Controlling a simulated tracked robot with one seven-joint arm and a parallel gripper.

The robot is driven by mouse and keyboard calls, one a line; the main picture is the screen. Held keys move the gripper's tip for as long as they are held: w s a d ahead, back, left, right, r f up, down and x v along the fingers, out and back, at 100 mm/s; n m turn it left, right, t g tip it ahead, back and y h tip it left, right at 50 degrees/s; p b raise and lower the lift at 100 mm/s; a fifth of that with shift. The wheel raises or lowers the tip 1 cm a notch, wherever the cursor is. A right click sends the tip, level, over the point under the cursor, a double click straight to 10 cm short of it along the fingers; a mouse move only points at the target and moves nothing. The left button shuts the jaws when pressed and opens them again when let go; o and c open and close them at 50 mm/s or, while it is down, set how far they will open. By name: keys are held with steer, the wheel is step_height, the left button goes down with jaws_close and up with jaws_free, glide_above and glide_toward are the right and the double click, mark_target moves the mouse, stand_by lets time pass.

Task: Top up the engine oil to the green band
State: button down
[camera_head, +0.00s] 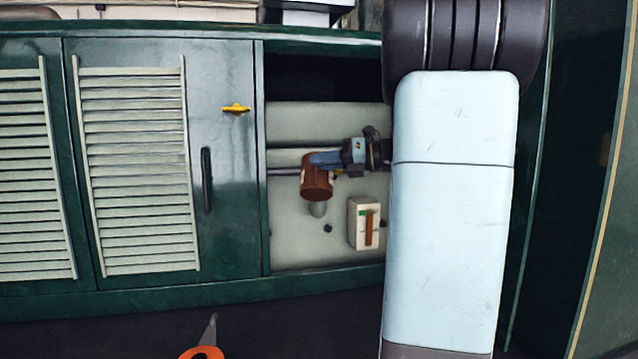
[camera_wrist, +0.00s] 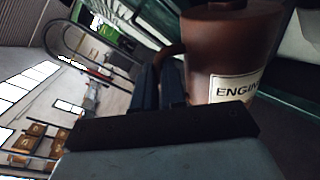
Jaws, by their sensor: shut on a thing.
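My gripper (camera_head: 330,160) is shut on a brown oil can inside the open engine compartment. The can (camera_head: 316,180) is right above a short pale filler neck (camera_head: 318,209); whether its spout meets the neck I cannot tell. In the wrist view the can (camera_wrist: 232,45) fills the upper right, its label reading "ENGIN", the rest cut off. The oil gauge (camera_head: 363,223) is a pale box to the lower right of the neck. It shows a brown-orange column with a small green mark at its upper left. The fingertips are partly hidden behind the can.
A green louvred door (camera_head: 135,165) with a yellow latch (camera_head: 236,109) and a dark handle stands left of the opening. A horizontal pipe (camera_head: 283,171) runs behind the can. My pale arm covers the compartment's right side. An orange-handled object (camera_head: 203,352) shows at the bottom edge.

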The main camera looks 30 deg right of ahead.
step_height(320, 180, down, 11)
steer(key=n+t, duration=0.1)
steer(key=n, duration=0.6)
steer(key=shift+n+y, duration=0.3)
steer(key=shift+w+r, duration=0.1)
stand_by(0.4)
